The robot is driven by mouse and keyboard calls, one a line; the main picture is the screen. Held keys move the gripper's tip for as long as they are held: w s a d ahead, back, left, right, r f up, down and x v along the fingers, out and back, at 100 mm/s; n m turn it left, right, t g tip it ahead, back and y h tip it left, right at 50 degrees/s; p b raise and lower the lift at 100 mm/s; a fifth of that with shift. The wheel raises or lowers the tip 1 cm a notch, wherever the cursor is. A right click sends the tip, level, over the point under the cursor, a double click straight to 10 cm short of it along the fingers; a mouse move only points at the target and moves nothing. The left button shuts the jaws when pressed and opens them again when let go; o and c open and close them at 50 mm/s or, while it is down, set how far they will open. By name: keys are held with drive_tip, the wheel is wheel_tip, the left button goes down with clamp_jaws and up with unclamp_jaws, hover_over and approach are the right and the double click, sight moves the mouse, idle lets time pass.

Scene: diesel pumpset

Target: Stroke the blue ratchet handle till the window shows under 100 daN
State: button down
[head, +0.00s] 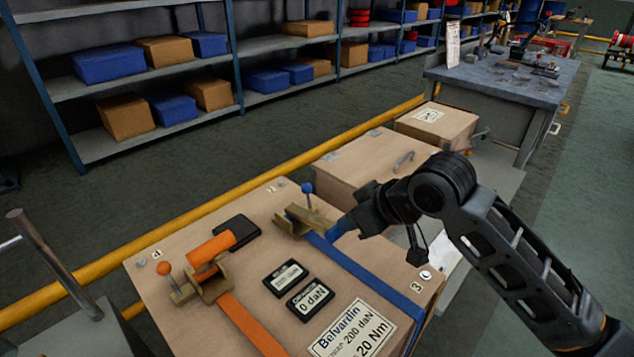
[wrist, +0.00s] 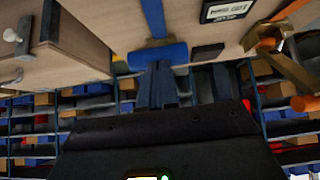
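The blue ratchet handle (head: 342,228) sticks out from the brass-coloured ratchet (head: 305,219) on the blue strap (head: 365,275), on top of a wooden crate (head: 150,297). My gripper (head: 352,224) is at the handle's outer end. In the wrist view the blue handle (wrist: 157,55) lies across the tips of my fingers (wrist: 158,72). Whether they are closed around it is not clear. A dark window (head: 311,298) reads "0 daN". A second window (head: 286,277) beside it is too small to read.
An orange handle (head: 211,248) and ratchet on an orange strap (head: 252,325) stand left on the crate. A blue-knobbed lever (head: 307,190) rises by the brass ratchet. A black pad (head: 237,231) lies between the ratchets. Another wooden crate (head: 345,165) stands close behind.

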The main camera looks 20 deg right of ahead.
drive_tip(key=shift+s+d+f+t+y+b, duration=0.1)
drive_tip(key=shift+s+f+t+y+b, duration=0.15)
drive_tip(key=shift+f+t+b, duration=0.95)
drive_tip(key=shift+s+f+g+y+b, duration=0.25)
drive_tip(key=shift+f+b, duration=0.35)
drive_tip(key=shift+b, duration=1.45)
drive_tip(key=shift+r, duration=0.1)
